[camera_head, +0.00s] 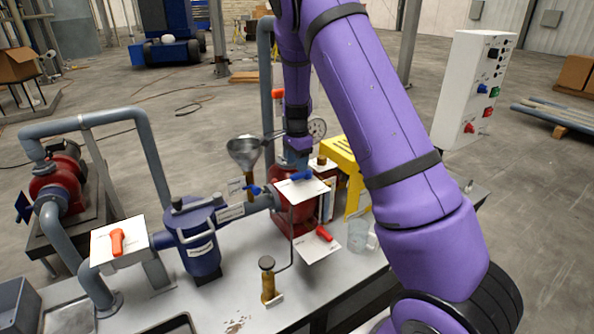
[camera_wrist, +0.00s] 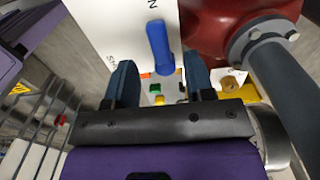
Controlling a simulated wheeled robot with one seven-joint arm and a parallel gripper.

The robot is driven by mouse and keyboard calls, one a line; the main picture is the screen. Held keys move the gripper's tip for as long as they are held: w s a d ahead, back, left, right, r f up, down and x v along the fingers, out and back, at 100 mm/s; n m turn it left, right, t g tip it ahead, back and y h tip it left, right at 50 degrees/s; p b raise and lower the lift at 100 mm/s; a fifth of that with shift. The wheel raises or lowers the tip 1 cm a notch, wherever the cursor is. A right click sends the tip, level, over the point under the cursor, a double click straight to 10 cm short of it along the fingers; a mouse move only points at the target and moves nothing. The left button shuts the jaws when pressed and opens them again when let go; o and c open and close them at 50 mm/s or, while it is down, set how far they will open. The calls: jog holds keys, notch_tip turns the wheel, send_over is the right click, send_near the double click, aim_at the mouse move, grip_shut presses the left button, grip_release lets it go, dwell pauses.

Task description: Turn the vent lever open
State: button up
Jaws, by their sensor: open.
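A blue lever (camera_head: 302,176) sits on a white plate (camera_head: 305,191) over the red pump body in the head view. No vent label is readable. In the wrist view, the blue lever (camera_wrist: 160,46) stands on the white plate (camera_wrist: 106,28), whose partly cut-off letters look like the ends of OPEN and SHUT. My gripper (camera_wrist: 159,66) is open, its two dark blue fingers on either side of the lever's line. The lever's near end lies between the fingertips; contact is not visible. In the head view my gripper (camera_head: 297,150) is just above the lever, its fingers hard to make out.
A metal funnel (camera_head: 243,152) and a gauge (camera_head: 317,128) stand close to my gripper. Red lever (camera_head: 323,234) is below on another plate, orange lever (camera_head: 117,242) at left. A clear beaker (camera_head: 358,237) and yellow stand (camera_head: 343,160) are right. A grey pipe (camera_wrist: 283,95) runs at right.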

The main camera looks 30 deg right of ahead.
aim_at(297, 174)
notch_tip(297, 174, up, 7)
jog(key=shift+f, duration=0.2)
dwell(0.5)
jog(key=s+a+r+n+t+y, duration=0.1)
jog(key=s+a+r+n, duration=0.25)
jog(key=s+r, duration=0.5)
jog(key=s+a+r+n+t, duration=0.1)
jog(key=s+a+r+n, duration=0.3)
jog(key=s+r, duration=0.45)
jog(key=s+a+r+n+t, duration=0.1)
jog(key=s+n, duration=0.4)
jog(key=s, duration=0.5)
jog(key=s+a+r+n+t+h, duration=0.1)
jog(key=s+n, duration=0.4)
jog(key=s, duration=0.6)
jog(key=shift+s+a+r+t, duration=0.2)
jog(key=shift+a+r+t, duration=0.4)
jog(key=shift+a+r, duration=0.25)
